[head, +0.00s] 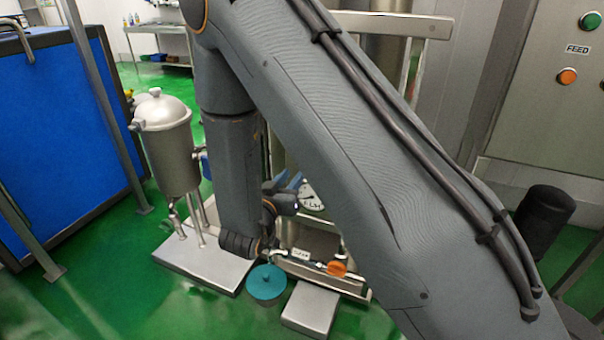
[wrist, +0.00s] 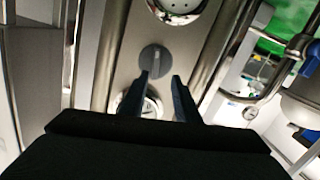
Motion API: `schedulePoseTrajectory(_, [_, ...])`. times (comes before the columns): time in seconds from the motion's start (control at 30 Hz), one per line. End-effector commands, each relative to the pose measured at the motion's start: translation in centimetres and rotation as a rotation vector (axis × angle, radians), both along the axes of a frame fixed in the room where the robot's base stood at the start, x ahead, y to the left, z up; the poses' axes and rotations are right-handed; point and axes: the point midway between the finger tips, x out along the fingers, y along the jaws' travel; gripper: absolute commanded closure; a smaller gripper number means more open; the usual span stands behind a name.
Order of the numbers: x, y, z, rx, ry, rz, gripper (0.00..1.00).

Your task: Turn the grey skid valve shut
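The grey skid valve (wrist: 155,59) is a round grey knob on a steel panel, in the upper middle of the wrist view. The angle of its grip bar is hard to make out. My gripper (wrist: 160,77) is open, its two dark fingers apart and pointing at the panel, with the tips just below the knob in the picture. Nothing shows between the fingers, and I cannot tell whether they touch the knob. In the head view my gripper (head: 290,183) is small and partly hidden by my arm. The grey valve cannot be made out there.
A white dial gauge (wrist: 150,106) sits below the knob, partly behind the fingers. A round steel fitting (wrist: 180,8) is above it. In the head view, a steel pot (head: 168,150) stands left of my arm, with a teal round part (head: 266,283) and an orange knob (head: 337,268) low down.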

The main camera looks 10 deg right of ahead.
Motion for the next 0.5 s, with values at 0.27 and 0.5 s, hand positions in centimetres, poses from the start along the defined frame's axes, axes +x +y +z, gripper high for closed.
schedulePoseTrajectory(0.27, [0.1, -0.6, 0.0, -0.075, -0.051, -0.042, 0.71])
schedulePoseTrajectory(0.5, [3.0, -2.9, 0.1, -0.073, -0.052, -0.042, 0.71])
